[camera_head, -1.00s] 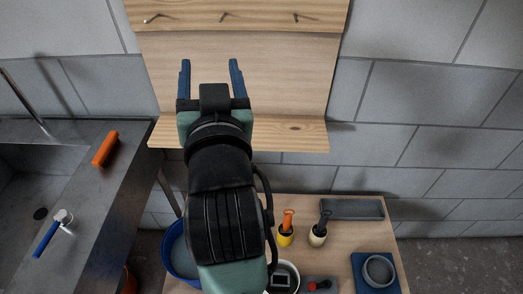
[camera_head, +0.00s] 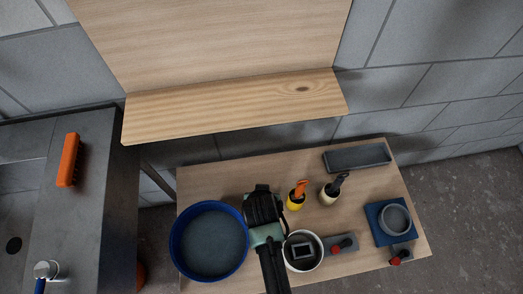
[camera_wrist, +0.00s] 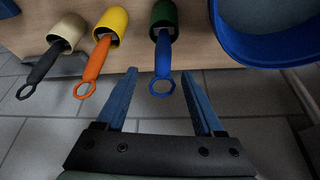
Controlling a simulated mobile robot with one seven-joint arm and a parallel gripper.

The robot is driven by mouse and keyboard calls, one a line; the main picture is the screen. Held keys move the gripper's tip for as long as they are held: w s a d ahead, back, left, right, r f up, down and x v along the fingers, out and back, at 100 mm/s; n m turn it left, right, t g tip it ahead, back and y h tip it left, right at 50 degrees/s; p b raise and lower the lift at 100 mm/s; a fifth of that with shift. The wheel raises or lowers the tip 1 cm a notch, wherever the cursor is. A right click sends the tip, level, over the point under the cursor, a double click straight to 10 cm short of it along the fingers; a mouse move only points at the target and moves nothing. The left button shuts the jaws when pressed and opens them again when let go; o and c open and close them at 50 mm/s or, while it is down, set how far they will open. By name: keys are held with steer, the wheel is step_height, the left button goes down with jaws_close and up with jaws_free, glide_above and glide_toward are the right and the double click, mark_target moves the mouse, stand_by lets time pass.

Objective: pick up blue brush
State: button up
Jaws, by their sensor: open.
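The blue brush (camera_wrist: 162,60) stands in a dark green cup (camera_wrist: 164,14) in the wrist view, its ring-ended handle pointing toward my gripper. My gripper (camera_wrist: 158,72) is open and empty. The handle's ring shows between the two blue fingertips; I cannot tell how near they are in depth. In the head view my arm covers the blue brush and its cup, and my fingers are hidden.
An orange-handled brush (camera_wrist: 93,66) in a yellow cup (camera_wrist: 112,22) and a dark-handled brush (camera_wrist: 42,68) in a cream cup (camera_wrist: 70,28) stand beside it. A blue-rimmed basin (camera_head: 174,258) is close on the other side. A wooden shelf (camera_head: 235,108) overhangs behind.

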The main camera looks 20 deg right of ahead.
steer(key=shift+b+x, duration=0.55)
steer(key=shift+x, duration=2.75)
steer(key=shift+w+a, duration=0.1)
steer(key=shift+w, duration=0.05)
jaws_close()
